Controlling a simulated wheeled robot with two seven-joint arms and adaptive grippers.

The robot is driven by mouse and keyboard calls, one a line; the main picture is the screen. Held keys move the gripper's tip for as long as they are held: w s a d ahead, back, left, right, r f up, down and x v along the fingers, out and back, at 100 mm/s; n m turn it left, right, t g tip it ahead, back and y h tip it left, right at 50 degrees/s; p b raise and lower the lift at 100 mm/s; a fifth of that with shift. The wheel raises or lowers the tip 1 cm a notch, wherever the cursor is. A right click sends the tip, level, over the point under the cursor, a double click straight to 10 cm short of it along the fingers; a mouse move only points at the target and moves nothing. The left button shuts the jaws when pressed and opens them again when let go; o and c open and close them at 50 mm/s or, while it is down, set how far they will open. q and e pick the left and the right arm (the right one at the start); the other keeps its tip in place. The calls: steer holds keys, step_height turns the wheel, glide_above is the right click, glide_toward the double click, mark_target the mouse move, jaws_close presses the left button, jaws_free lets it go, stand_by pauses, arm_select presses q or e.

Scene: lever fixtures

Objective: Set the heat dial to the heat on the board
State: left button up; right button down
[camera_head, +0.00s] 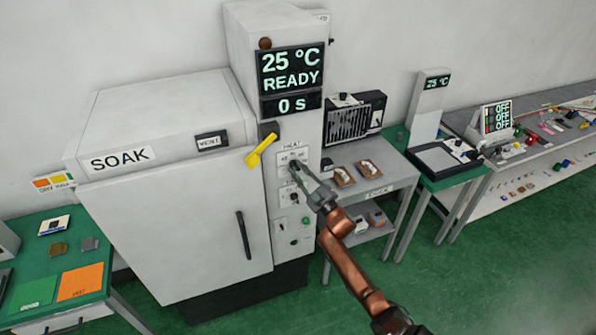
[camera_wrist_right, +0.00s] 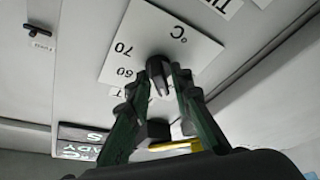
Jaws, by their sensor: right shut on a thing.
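The heat dial is a dark knob on a white plate (camera_head: 284,159) marked HEAT, on the front panel of the white oven column. In the right wrist view the dial knob (camera_wrist_right: 157,72) sits between my fingertips, with 60, 70 and °C printed on its plate (camera_wrist_right: 185,45). My right gripper (camera_head: 299,168) is shut on the dial knob. In the head view its fingers cover much of the dial, so I cannot tell the pointer's setting. The display (camera_head: 291,80) above reads 25 °C, READY, 0 s. My left gripper is out of view.
A yellow lever (camera_head: 262,149) sticks out up and left of the dial. Another dial plate (camera_head: 289,194) and a green button (camera_head: 306,221) lie below. The SOAK oven (camera_head: 170,180) has its door shut. A grey shelf table (camera_head: 395,172) stands to the right.

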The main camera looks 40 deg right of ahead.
steer(key=c, duration=2)
jaws_free()
steer(key=shift+f, duration=0.1)
steer(key=v, duration=1.2)
